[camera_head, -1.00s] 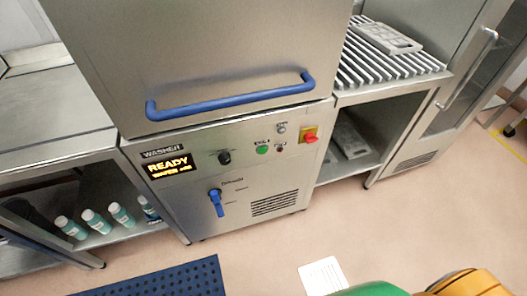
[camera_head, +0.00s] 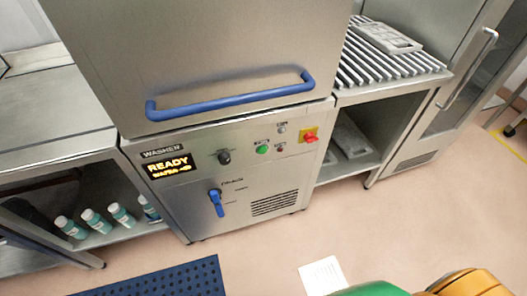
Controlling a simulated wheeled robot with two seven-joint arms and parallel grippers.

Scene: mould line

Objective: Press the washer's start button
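The washer (camera_head: 215,75) is a steel cabinet with a blue bar handle (camera_head: 230,97) across its closed front. Its lower panel carries a lit display (camera_head: 168,166) reading "READY". To the right are a black knob (camera_head: 224,157), a green button (camera_head: 262,149), small round fittings (camera_head: 281,129) and a red switch on a yellow plate (camera_head: 309,136). A blue lever (camera_head: 216,202) sits lower down. The small label by the green button is too blurred to read. Neither gripper shows. Green and orange rounded parts at the bottom right edge may be mine.
Steel tables flank the washer; the right one has a slatted top (camera_head: 390,65) with a grey mould tray (camera_head: 386,38). Several bottles (camera_head: 96,221) stand on the left lower shelf. A blue mat (camera_head: 165,280) and a white sheet (camera_head: 322,275) lie on the floor.

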